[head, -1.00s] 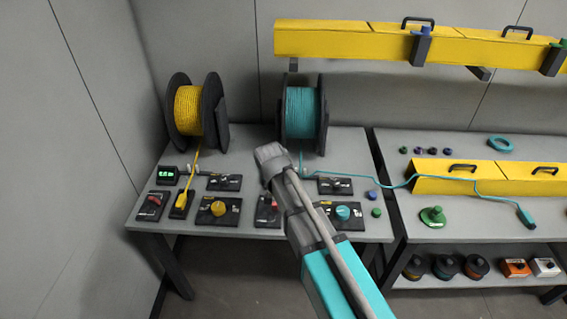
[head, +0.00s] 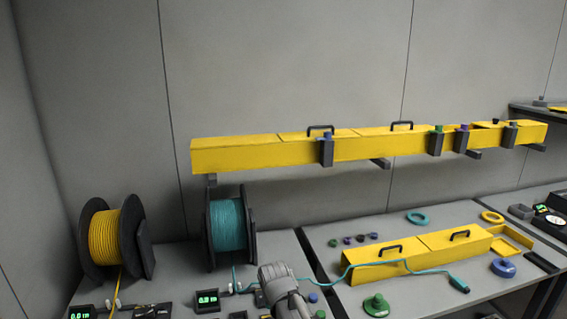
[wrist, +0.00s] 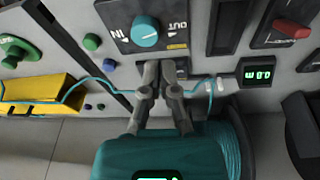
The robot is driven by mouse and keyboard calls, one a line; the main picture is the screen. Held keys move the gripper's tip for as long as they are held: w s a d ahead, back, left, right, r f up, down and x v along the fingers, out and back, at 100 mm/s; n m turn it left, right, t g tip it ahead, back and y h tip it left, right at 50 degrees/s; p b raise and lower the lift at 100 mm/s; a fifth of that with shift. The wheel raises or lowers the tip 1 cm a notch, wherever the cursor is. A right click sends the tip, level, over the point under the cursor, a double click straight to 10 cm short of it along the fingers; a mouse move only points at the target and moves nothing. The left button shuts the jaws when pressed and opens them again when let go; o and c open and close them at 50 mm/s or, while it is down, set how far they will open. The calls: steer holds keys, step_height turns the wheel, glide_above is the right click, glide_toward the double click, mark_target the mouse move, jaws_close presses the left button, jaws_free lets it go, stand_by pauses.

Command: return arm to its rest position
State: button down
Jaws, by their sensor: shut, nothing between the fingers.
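My gripper (wrist: 161,72) is in the wrist view, its two fingers close together with nothing between them. It appears over the bench near the teal cable reel (wrist: 165,150) and a panel with a teal knob (wrist: 146,31). In the head view a grey part of my arm (head: 280,285) shows at the bottom centre, in front of the bench; the fingers cannot be made out there. The teal reel (head: 228,225) stands upright behind and left of my arm.
A yellow cable reel (head: 105,237) stands at the left. A long yellow duct (head: 240,155) runs along the wall above. A shorter yellow duct (head: 375,272) lies on the right bench, with a teal cable (head: 345,271) across its front. A green knob-like piece (head: 376,305) is nearby.

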steer(key=s+d+g, duration=0.1)
steer(key=s+d, duration=0.2)
steer(key=d, duration=0.3)
steer(key=s+d+m, duration=0.1)
steer(key=s+d, duration=0.2)
steer(key=d, duration=0.3)
steer(key=s+d+g, duration=0.1)
steer(key=s+d, duration=0.2)
steer(key=d, duration=0.4)
steer(key=shift+f+g, duration=0.25)
steer(key=shift+g, duration=0.05)
steer(key=shift+s, duration=0.1)
stand_by(0.9)
steer(key=c, duration=1.3)
jaws_free()
steer(key=shift+c, duration=0.2)
